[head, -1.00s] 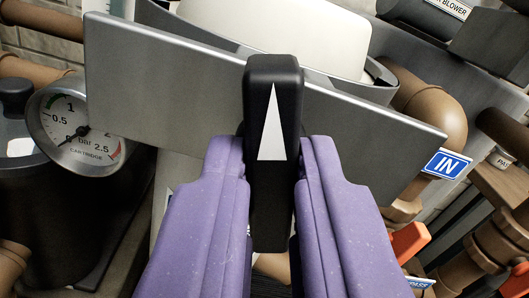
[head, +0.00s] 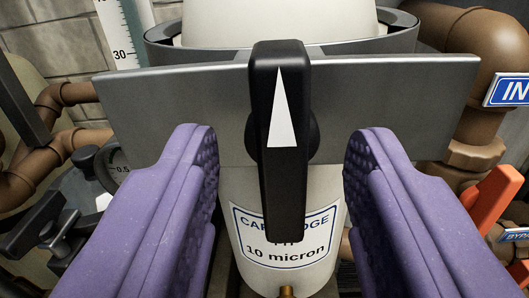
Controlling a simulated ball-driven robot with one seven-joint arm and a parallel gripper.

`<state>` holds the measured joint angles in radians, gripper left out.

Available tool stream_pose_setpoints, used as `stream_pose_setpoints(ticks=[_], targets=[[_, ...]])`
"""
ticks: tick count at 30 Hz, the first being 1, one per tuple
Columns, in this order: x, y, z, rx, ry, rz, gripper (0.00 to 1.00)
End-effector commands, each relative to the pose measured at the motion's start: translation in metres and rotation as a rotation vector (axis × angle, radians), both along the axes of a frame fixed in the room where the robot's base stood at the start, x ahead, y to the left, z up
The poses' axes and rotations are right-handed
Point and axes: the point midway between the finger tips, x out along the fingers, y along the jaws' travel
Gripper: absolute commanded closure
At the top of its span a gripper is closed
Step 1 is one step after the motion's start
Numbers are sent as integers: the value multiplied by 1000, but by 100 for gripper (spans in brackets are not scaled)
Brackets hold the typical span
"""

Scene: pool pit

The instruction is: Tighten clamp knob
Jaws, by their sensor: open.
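The clamp knob (head: 276,190) is a black bar with a white pointer triangle, standing upright in the picture with the triangle's tip up. It sits in front of a grey metal plate (head: 190,98) that crosses the view. Behind and below is the white cartridge filter housing (head: 325,215), whose label reads "10 micron" and is partly covered by the knob. My gripper (head: 282,160) has two purple ribbed fingers, wide apart. One finger is left of the knob and one right, with a clear gap on both sides.
At right are a brown pipe (head: 485,60), a blue "IN" sign (head: 508,90) and an orange lever (head: 495,198). A black clamp-like handle (head: 45,222) and brown pipes (head: 75,93) are at left. A gauge beside my left finger is mostly hidden.

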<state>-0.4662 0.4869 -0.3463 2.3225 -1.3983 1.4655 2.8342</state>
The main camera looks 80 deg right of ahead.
Motion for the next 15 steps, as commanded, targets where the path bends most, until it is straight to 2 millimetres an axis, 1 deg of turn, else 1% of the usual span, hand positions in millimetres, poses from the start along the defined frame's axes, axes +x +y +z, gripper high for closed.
stream_pose_setpoints(ticks=[2,4,12,15], targets=[[0,3,0,0,0,2,53],[1,11,0,0,0,4,53],[-1,56,0,0,0,3,53],[-2,66,0,0,0,2,53]])
